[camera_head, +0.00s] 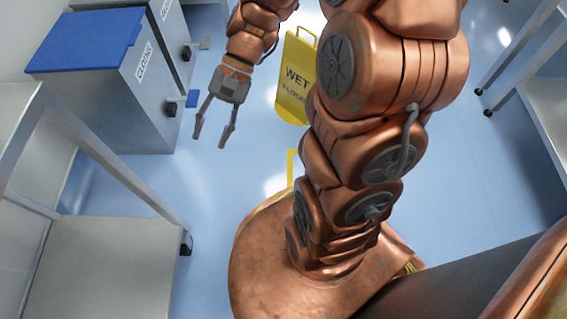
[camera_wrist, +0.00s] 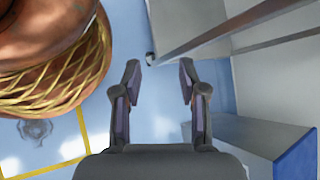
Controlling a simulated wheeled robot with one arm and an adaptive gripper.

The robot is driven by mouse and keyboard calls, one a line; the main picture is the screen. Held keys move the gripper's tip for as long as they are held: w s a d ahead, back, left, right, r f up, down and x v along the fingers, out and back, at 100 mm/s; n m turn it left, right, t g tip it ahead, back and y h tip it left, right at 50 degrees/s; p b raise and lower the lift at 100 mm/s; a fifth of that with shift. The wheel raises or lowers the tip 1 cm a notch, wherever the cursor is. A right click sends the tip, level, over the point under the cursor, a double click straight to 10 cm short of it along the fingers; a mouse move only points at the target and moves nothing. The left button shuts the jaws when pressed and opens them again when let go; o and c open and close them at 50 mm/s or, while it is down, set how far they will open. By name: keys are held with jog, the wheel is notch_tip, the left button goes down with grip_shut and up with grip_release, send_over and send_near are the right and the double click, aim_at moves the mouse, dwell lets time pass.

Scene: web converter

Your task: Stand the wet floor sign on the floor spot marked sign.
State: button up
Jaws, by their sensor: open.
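The yellow wet floor sign (camera_head: 293,82) stands on the blue floor at the upper middle of the head view, handle at the top. My arm hides its right side and part of its lettering. My gripper (camera_head: 210,141) is open and empty, to the left of the sign and apart from it, fingers pointing down. In the wrist view the open fingers (camera_wrist: 160,72) have only floor between them, and no sign shows. A yellow floor outline (camera_wrist: 85,128) with a grey mark inside shows at the lower left there. A yellow strip (camera_head: 291,168) shows beside my arm in the head view.
A grey bin with a blue lid (camera_head: 85,41), labelled CLOTHS, stands at the upper left. A metal frame table (camera_head: 105,158) is at the left, near my gripper's side. Another metal table (camera_head: 545,105) is at the right.

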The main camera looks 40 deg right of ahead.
jog(key=s+d+n+h, duration=0.3)
jog(key=s+h, duration=0.1)
jog(key=s, duration=0.3)
jog(key=s+d+n+h, duration=0.3)
jog(key=s+n+h, duration=0.1)
jog(key=s, duration=0.4)
jog(key=shift+s+d+r+n+h, duration=0.15)
jog(key=shift+n+h, duration=0.15)
jog(key=shift+h, duration=0.2)
jog(key=shift+r, duration=0.1)
notch_tip(320, 180, up, 41)
jog(key=t+p, duration=0.1)
jog(key=p, duration=3.8)
jog(key=shift+d, duration=0.1)
